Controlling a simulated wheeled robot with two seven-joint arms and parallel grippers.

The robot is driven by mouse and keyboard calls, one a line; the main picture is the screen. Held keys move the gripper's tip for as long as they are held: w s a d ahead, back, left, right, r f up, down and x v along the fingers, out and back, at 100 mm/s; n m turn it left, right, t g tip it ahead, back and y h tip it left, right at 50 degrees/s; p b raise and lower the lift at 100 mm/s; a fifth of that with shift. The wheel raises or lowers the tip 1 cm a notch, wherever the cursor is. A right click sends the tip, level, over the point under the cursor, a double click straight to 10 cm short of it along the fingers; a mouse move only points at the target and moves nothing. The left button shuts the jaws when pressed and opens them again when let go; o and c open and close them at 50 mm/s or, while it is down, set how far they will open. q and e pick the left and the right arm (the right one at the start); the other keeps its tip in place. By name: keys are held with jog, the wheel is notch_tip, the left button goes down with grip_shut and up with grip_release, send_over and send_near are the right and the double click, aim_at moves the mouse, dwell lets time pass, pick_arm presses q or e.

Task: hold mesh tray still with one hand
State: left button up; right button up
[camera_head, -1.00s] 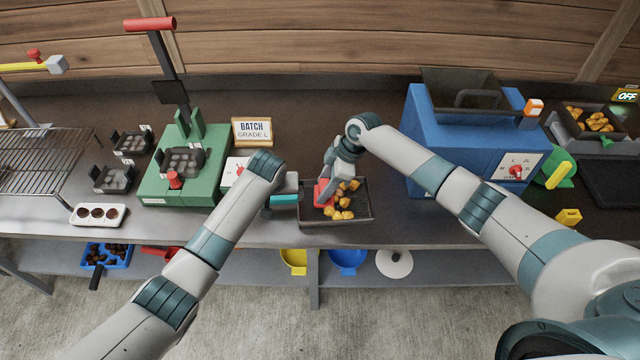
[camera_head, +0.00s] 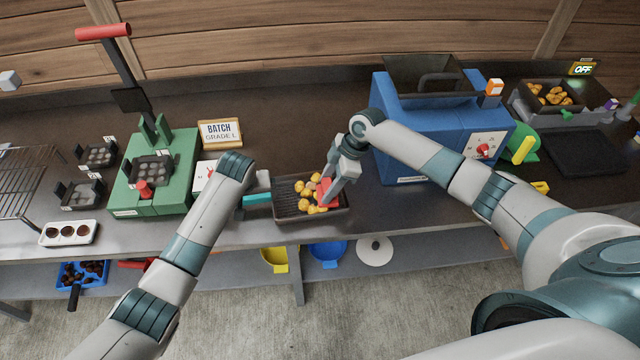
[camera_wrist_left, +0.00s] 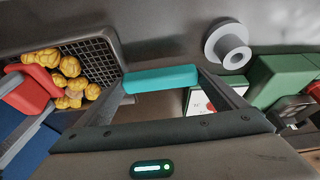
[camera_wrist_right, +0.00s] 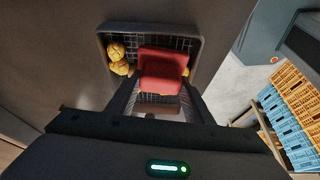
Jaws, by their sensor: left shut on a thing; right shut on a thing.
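The dark mesh tray (camera_head: 288,205) lies on the bench with several golden chestnuts (camera_head: 306,187) in it. My left gripper (camera_head: 257,198) is shut on the tray's teal handle, which shows clearly across its fingers in the left wrist view (camera_wrist_left: 160,78). My right gripper (camera_head: 335,188) is shut on a red block-like tool (camera_wrist_right: 162,72). It holds this tool inside the tray, at the right part, against or among the chestnuts. The right wrist view shows two chestnuts (camera_wrist_right: 118,58) beside the tool; others are partly hidden behind it.
A green press (camera_head: 150,190) with a red-handled lever stands left of the tray. A blue machine (camera_head: 400,120) stands close on the right. A BATCH sign (camera_head: 220,132) is behind. The bench front edge is just before the tray.

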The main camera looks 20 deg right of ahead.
jog(key=shift+a+r, duration=0.15)
jog(key=shift+r, duration=3.85)
pick_arm(q)
jog(key=o, duration=1.3)
jog(key=shift+c, duration=0.2)
jog(key=v, duration=1.2)
jog(key=shift+w, duration=0.1)
